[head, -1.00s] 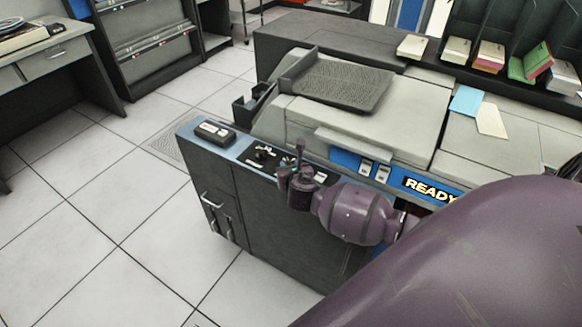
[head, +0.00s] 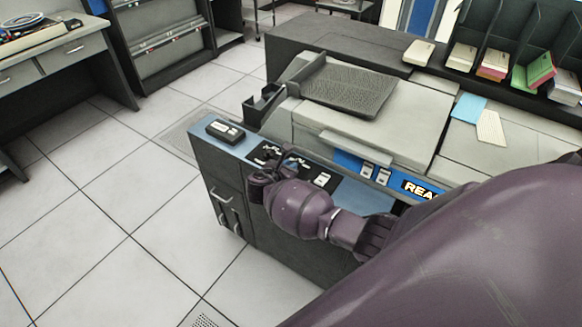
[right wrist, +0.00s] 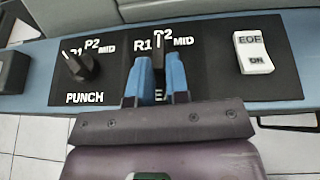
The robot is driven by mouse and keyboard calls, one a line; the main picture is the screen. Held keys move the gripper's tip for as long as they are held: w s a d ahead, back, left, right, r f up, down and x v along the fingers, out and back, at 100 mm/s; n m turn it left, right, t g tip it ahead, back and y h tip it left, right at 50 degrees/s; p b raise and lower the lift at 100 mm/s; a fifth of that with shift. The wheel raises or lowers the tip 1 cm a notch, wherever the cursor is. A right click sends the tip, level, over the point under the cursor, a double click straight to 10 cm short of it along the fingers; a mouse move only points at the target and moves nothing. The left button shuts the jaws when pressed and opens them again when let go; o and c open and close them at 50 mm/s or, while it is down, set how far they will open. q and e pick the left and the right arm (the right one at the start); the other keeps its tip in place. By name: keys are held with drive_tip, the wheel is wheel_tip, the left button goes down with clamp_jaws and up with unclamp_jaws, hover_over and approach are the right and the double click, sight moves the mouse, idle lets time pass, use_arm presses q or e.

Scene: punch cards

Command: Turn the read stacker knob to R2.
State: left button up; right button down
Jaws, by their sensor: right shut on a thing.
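The read knob (right wrist: 158,52) is black and stands on the black panel, between the labels R1 and MID in the right wrist view. Its white mark points straight up at the middle label, whose first letter it partly covers; the label's 2 shows. The blue fingers of my right gripper (right wrist: 158,82) are shut on the knob, one on each side. They hide most of the READ lettering below it. In the head view my right gripper (head: 284,164) is at the control panel and hides the knob. My left gripper is not in view.
The punch knob (right wrist: 82,66) stands left of the read knob, its mark turned up and left near P1. A white EOF switch (right wrist: 252,52) is on the right. A dark box (head: 225,130) sits at the panel's left end. Floor in front is clear.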

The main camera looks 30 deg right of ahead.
drive_tip(key=shift+w+d+r+m+g, duration=0.1)
drive_tip(key=shift+w+d+m+g, duration=0.05)
drive_tip(key=shift+d+m+g, duration=0.3)
drive_tip(key=shift+a, duration=0.1)
drive_tip(key=c, duration=1.4)
unclamp_jaws()
drive_tip(key=shift+o, duration=1.2)
drive_tip(key=shift+w, duration=0.1)
drive_tip(key=shift+f, duration=0.2)
drive_tip(key=p+v, duration=0.2)
drive_tip(key=v, duration=0.8)
drive_tip(key=shift+a, duration=0.35)
drive_tip(key=shift+r, duration=0.1)
